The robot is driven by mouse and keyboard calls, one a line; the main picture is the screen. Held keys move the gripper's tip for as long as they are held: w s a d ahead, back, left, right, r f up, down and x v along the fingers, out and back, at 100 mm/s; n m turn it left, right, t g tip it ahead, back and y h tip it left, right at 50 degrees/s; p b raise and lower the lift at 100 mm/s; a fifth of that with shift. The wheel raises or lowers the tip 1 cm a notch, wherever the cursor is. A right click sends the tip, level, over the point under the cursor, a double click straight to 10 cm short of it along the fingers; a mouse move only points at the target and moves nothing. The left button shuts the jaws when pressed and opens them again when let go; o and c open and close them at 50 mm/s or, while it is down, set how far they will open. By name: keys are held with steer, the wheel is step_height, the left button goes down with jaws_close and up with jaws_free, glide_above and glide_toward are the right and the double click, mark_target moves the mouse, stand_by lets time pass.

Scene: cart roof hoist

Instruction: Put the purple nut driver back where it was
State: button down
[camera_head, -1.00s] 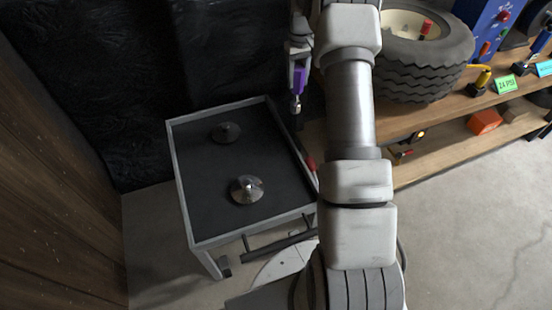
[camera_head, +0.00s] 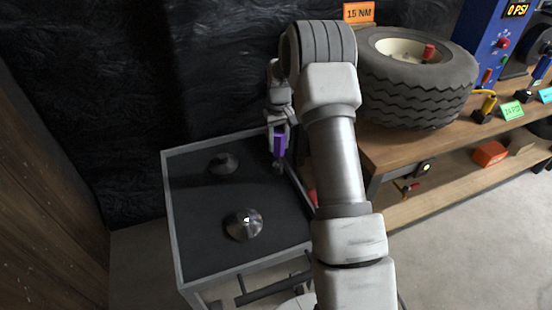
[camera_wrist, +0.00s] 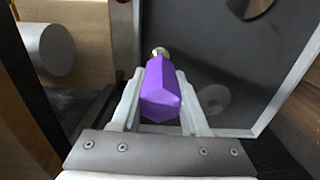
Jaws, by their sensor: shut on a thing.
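The purple nut driver (camera_head: 279,143) is in my gripper (camera_head: 279,122), which points down over the right back part of the cart's dark top in the head view. In the wrist view the purple handle (camera_wrist: 161,92) sits between the two pale fingers of my gripper (camera_wrist: 160,100), with the metal shaft end (camera_wrist: 160,51) beyond it. Whether the driver's tip touches the cart top cannot be told. The cart (camera_head: 172,222) has a grey rim and a dark flat top.
Two metal domes, a shiny one (camera_head: 244,224) and a darker one (camera_head: 223,163), are on the cart top. A wooden bench (camera_head: 385,150) with a tyre (camera_head: 418,82) stands at the right. A red-ended thing (camera_head: 311,195) is at the cart's right edge, partly hidden by my arm.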

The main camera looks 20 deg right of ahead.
mark_target(276, 154)
steer(key=shift+a+f, duration=0.4)
steer(key=shift+f+b, duration=0.85)
steer(key=shift+f, duration=1.05)
steer(key=shift+f, duration=0.15)
steer(key=shift+c, duration=2)
jaws_free()
